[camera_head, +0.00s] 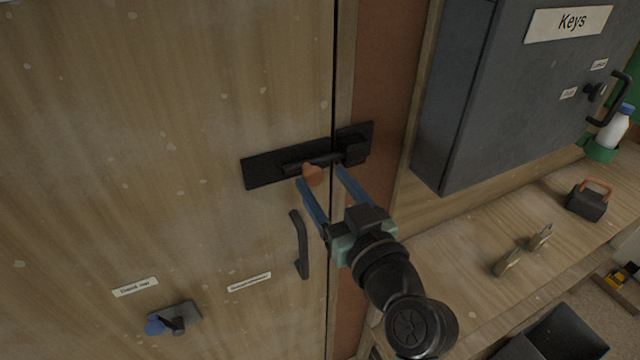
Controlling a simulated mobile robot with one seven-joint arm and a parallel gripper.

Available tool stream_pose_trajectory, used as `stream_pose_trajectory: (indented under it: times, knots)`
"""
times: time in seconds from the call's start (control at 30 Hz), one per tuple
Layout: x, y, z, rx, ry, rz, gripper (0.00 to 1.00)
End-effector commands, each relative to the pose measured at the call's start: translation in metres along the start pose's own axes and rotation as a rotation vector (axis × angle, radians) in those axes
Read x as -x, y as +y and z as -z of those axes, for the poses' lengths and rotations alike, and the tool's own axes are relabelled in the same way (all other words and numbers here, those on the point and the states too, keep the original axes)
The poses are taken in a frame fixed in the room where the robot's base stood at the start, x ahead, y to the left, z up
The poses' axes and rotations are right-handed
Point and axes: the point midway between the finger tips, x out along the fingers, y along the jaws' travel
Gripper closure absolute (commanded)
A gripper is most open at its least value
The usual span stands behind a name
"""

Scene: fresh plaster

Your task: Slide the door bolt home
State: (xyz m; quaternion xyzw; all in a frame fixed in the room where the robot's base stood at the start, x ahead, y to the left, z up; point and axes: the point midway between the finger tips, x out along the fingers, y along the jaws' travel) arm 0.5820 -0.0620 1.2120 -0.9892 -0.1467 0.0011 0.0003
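The door bolt (292,166) is a black bar on a black plate on the wooden door. Its bar lies across the door's edge, its right end at the keeper (354,145) on the frame; how deep it sits there I cannot tell. An orange-brown knob (313,175) hangs from the bar. My gripper (321,176) reaches up from below right with two blue fingers apart. The knob is between the fingertips, close to the left finger; whether they touch is unclear. The right fingertip is clear of the knob, just below the keeper.
A black door handle (299,245) stands out left of my gripper. A blue-knobbed latch (172,319) is lower left on the door. A grey key cabinet (510,90) juts out at right, above a wooden bench (455,240) with a black padlock (587,203) and brass pieces (508,262).

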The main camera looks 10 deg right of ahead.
Motion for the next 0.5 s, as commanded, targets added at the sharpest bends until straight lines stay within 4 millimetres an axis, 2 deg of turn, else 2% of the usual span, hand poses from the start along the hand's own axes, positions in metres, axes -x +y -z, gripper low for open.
stream_pose_trajectory:
  times: [0.3, 0.5]
  knots:
    - [0.001, -0.003, 0.001, 0.001, 0.003, 0.007, 0.29]
    - [0.025, -0.003, -0.002, 0.001, 0.003, 0.005, 0.29]
